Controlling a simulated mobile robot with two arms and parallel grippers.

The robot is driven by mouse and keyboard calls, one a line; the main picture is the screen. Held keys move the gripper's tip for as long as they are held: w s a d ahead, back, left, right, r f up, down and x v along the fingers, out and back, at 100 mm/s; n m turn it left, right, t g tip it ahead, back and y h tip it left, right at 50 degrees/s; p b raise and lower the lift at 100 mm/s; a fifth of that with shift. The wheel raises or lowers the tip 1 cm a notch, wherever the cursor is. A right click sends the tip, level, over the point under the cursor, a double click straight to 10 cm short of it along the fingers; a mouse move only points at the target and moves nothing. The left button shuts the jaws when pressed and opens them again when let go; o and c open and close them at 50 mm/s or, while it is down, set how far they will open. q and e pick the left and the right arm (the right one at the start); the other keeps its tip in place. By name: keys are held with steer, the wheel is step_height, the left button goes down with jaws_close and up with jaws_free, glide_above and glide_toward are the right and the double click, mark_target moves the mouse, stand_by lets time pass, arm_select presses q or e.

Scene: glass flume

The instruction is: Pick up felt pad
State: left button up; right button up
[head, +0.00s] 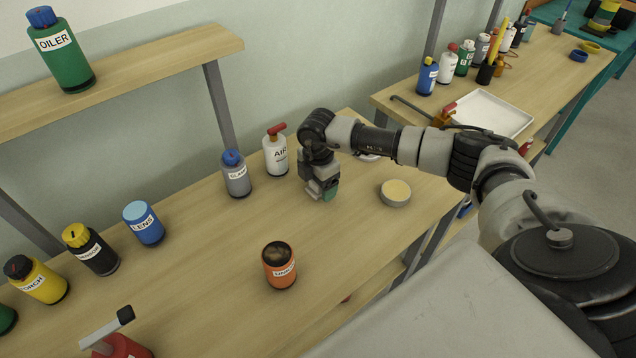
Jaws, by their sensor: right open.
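My right gripper (321,190) reaches in from the right and points down, low over the wooden bench. Its jaws are open. No other thing in view is clearly a felt pad. A round tin with a cream-coloured top (396,192) sits on the bench to the right of the gripper, apart from it. A pale item behind my right arm is mostly hidden. My left gripper is not in view.
A white AIR bottle with a red top (276,152) and a grey bottle with a blue cap (236,174) stand left of the gripper. An orange can (279,266) stands in front. Several bottles line the bench's left. A white tray (490,112) lies on the far bench.

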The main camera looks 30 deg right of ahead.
steer(key=shift+f, duration=0.35)
steer(key=c, duration=1)
steer(key=shift+r, duration=0.1)
steer(key=shift+r, duration=0.6)
step_height(320, 180, up, 3)
steer(key=shift+b, duration=0.6)
steer(key=s+r+b, duration=0.1)
steer(key=s+r, duration=0.5)
steer(key=s, duration=0.5)
steer(key=shift+s+d+r+b, duration=0.35)
